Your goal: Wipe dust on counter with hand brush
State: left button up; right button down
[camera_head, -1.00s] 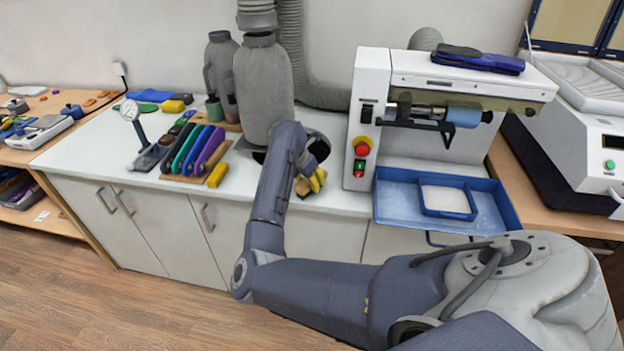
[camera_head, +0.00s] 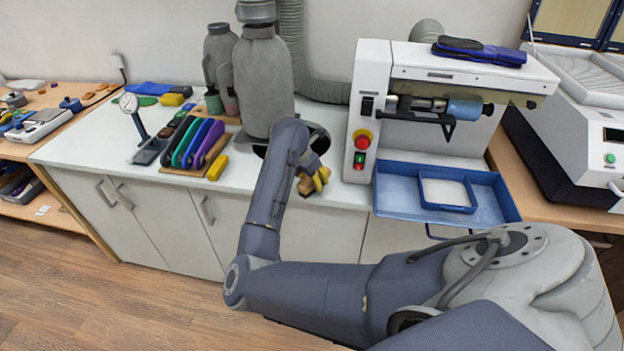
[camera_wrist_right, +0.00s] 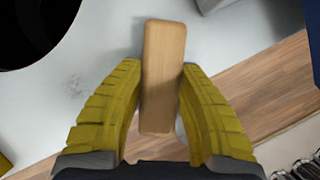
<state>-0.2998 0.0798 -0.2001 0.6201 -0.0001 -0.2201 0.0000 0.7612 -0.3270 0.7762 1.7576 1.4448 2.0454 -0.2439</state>
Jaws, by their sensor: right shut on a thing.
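My right gripper (camera_head: 317,181) reaches down at the front edge of the white counter (camera_head: 338,187), left of the machine. Its yellow fingers are shut on the hand brush, whose wooden body (camera_wrist_right: 163,75) sits between them in the right wrist view. A bit of the brush also shows beside the fingers in the head view (camera_head: 304,186). The bristles are mostly hidden under the wood; I cannot tell whether they touch the counter. A faint grey dust patch (camera_wrist_right: 75,85) lies on the counter left of the brush. My left gripper is not in view.
A dark round opening (camera_wrist_right: 35,30) is in the counter near the grey bottle-shaped duct (camera_head: 263,85). A rack of colored tools (camera_head: 195,145) and a yellow block (camera_head: 217,167) stand left. The sanding machine (camera_head: 367,110) and blue tray (camera_head: 390,190) stand right.

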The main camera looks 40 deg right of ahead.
jog(key=shift+s+a+f, duration=0.3)
jog(key=shift+a+f, duration=0.25)
jog(key=shift+a, duration=0.05)
jog(key=shift+w+d, duration=0.1)
jog(key=shift+d, duration=0.05)
jog(key=shift+w+d+f, duration=0.1)
jog(key=shift+w+d, duration=0.45)
jog(key=shift+d, duration=0.2)
jog(key=shift+w+d+f, duration=0.1)
jog(key=shift+w+d, duration=0.45)
jog(key=shift+d, duration=0.2)
jog(key=shift+w+d+r, duration=0.15)
jog(key=shift+w+d, duration=1.15)
jog(key=shift+d, duration=0.25)
jog(key=shift+w+r, duration=0.1)
jog(key=shift+r, duration=3.05)
jog(key=shift+r, duration=0.15)
jog(key=shift+r, duration=1.35)
